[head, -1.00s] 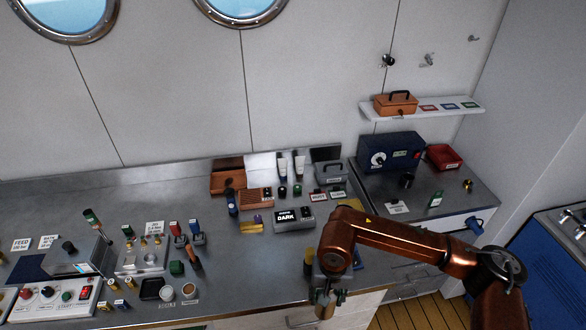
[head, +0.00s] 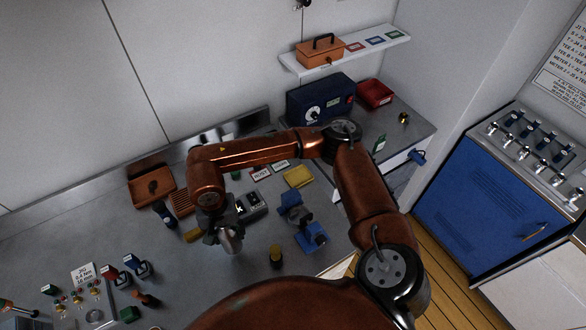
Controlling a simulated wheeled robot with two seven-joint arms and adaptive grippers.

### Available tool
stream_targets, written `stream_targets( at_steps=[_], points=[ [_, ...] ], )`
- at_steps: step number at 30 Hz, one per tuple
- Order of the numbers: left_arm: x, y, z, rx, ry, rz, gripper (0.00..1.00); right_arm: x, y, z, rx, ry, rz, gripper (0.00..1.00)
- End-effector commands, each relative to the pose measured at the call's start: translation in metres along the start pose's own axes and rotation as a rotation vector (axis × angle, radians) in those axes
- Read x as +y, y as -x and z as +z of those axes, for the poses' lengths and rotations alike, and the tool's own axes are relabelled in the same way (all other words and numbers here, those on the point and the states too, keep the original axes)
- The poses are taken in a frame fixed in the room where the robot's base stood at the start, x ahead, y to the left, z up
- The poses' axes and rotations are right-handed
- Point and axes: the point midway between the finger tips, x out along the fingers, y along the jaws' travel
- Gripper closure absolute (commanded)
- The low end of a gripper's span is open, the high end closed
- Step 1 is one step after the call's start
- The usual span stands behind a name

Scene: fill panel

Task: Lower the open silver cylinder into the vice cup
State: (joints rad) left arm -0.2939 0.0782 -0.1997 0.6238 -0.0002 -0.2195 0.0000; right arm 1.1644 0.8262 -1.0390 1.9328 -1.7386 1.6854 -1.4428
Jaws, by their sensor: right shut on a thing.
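My right gripper (head: 222,230) hangs over the bench, at the end of the copper arm. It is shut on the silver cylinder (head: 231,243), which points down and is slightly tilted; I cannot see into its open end. The blue vice (head: 312,236) stands on the bench to the right of the gripper, apart from it. A grey part shows between its blue parts; I cannot make out the cup clearly. My left gripper is not in view.
A dark, yellow-topped cylinder (head: 276,258) stands between the held cylinder and the vice. A yellow block (head: 298,176) lies behind the vice. A brown tray (head: 152,187) and small stamps stand to the left. The blue power box (head: 320,104) is at the back.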

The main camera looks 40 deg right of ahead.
Motion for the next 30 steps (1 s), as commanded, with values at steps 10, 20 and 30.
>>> stream_targets(
  at_steps=[10,20,30],
  points=[
    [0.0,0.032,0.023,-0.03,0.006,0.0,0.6,0.043,0.026,-0.03,-0.002,-0.765,0.003,1.0],
    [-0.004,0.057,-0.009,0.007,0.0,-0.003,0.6,0.097,0.049,-0.051,-0.001,-1.511,0.004,1.0],
    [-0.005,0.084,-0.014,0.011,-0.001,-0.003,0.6,0.158,0.075,-0.067,0.002,-2.289,0.006,1.0]
  ],
)
